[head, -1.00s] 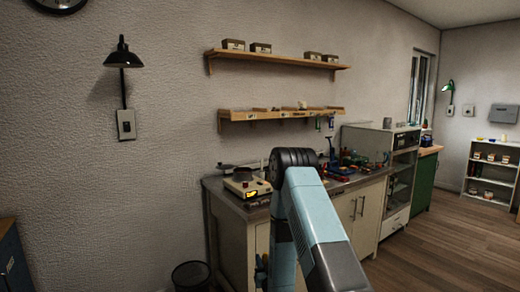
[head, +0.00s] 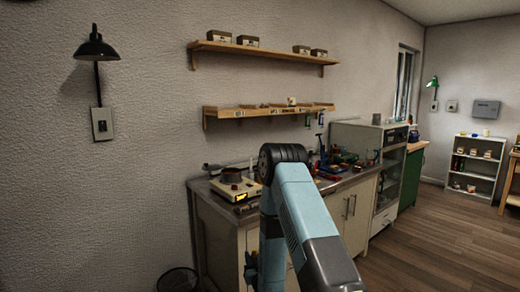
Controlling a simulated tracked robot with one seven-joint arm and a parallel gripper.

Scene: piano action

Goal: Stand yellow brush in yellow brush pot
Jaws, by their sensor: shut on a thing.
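I cannot make out the yellow brush or the yellow brush pot in the head view. My arm rises in the lower middle of the view, and its bent joint covers part of the workbench (head: 222,206).
Two wall shelves (head: 262,50) hang above. A glass-fronted cabinet (head: 388,185) and a white shelf unit (head: 475,168) stand right. A bin (head: 178,281) stands lower left. The wooden floor (head: 440,240) is open.

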